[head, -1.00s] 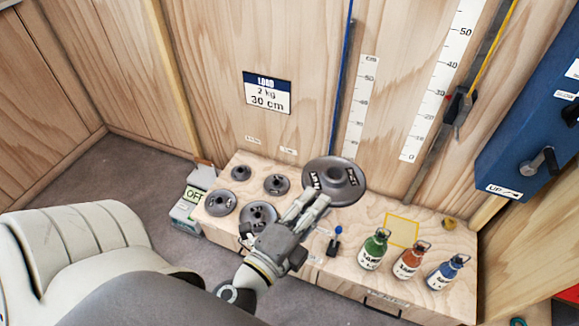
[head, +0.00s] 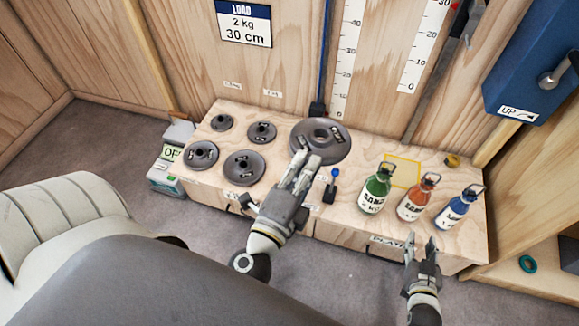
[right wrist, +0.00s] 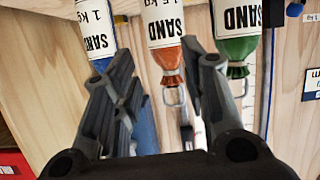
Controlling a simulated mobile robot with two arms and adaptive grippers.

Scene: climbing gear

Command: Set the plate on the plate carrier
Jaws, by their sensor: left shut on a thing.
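A large dark grey plate (head: 334,148) with a raised hub is at the back middle of the wooden box top. My left gripper (head: 306,160) is shut on its near left edge. The plate looks roughly level; I cannot tell whether it touches the box. A small black piece (head: 317,108) at the foot of the blue cord is just behind the plate; it may be the plate carrier, but much of it is hidden. My right gripper (head: 423,245) is open and empty in front of the box; its spread fingers show in the right wrist view (right wrist: 160,90).
Several smaller grey plates, such as this one (head: 244,167), lie left on the box (head: 280,200). A blue-knobbed lever (head: 332,184) stands near the plate. Green (head: 375,188), orange (head: 416,197) and blue (head: 456,208) sand bottles stand right, near a yellow square (head: 402,172).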

